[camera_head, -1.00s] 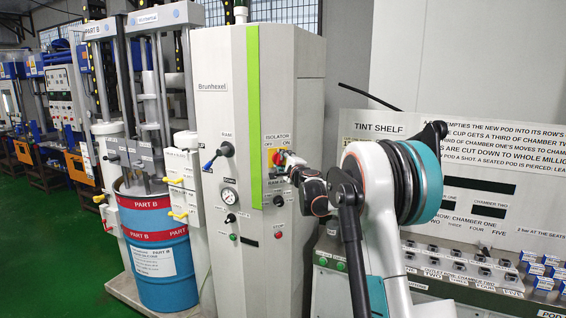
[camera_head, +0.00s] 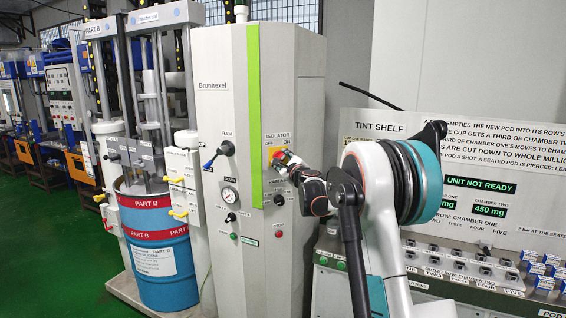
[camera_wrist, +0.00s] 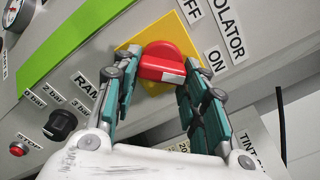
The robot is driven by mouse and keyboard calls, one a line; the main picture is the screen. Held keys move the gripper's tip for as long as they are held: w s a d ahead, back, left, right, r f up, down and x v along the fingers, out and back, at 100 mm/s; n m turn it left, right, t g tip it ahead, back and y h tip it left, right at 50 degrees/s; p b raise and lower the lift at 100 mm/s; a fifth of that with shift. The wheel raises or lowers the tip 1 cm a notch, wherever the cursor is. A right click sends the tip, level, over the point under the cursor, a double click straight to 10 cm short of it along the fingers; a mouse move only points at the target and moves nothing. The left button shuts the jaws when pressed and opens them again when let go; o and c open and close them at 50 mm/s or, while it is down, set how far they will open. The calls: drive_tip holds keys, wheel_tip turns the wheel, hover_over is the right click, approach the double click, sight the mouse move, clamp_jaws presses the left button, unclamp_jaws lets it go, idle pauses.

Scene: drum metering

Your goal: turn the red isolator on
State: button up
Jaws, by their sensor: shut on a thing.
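The red isolator (camera_wrist: 165,66) is a rotary handle on a yellow plate (camera_wrist: 127,66), with OFF and ON labels beside it. In the wrist view its white-marked end lies toward the ON label (camera_wrist: 215,59). In the head view the isolator's yellow plate (camera_head: 271,154) shows on the front of the grey Brunhexel cabinet (camera_head: 216,125), with the handle partly hidden by my gripper. My gripper (camera_wrist: 160,72) is shut on the handle, one finger on each side. It also shows in the head view (camera_head: 290,163).
A ram lever (camera_head: 220,153), gauge (camera_head: 229,196) and small knobs sit on the cabinet face near my gripper. The tint shelf (camera_head: 455,150) at right has a lit UNIT NOT READY display (camera_head: 480,185). Blue drum (camera_head: 160,255) stands at left.

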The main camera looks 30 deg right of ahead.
drive_tip(key=shift+f, duration=0.1)
drive_tip(key=o, duration=1.1)
drive_tip(key=shift+c, duration=0.2)
drive_tip(key=shift+s, duration=0.1)
drive_tip(key=s+a, duration=0.1)
drive_tip(key=s, duration=1)
drive_tip(key=shift+s+a, duration=0.25)
drive_tip(key=shift+s, duration=0.15)
drive_tip(key=shift+a, duration=0.1)
